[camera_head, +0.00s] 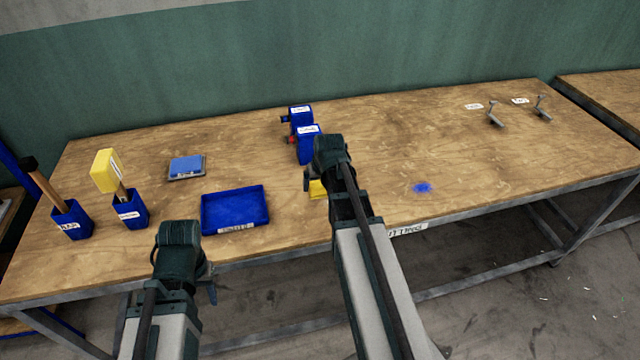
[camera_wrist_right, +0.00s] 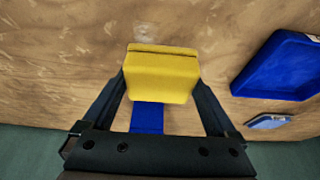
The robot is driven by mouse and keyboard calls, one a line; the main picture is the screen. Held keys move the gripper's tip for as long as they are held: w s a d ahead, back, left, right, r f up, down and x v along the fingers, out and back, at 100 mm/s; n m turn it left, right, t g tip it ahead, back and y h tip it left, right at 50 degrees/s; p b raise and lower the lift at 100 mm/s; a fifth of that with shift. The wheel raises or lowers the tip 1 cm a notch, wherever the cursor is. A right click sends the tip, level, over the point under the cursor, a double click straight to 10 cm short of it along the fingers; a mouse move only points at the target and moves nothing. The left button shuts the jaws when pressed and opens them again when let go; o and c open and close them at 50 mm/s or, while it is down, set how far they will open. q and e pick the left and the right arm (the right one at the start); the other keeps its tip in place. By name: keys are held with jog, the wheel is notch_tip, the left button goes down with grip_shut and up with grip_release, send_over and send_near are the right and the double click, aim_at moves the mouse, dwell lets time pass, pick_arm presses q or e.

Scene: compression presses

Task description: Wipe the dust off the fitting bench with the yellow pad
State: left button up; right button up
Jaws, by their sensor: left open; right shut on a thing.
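The fitting bench (camera_head: 380,140) has a worn wooden top on a grey metal frame, with a partly covered label on its front edge. A small patch of blue dust (camera_head: 423,188) lies on it, right of my right arm. My right gripper (camera_head: 313,180) is shut on the yellow pad (camera_head: 317,189), low over the bench and left of the dust. The right wrist view shows the yellow pad (camera_wrist_right: 160,78) between the fingers, with a blue part beside it. I cannot tell whether the pad touches the wood. My left gripper (camera_head: 208,284) is open and empty at the front edge.
Blue boxes (camera_head: 308,145) stand behind my right gripper. Metal hooks (camera_head: 495,115) stand far right. Bench around the dust is clear.

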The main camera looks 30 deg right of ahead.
aim_at(320, 182)
jog(key=shift+r+p, duration=1.45)
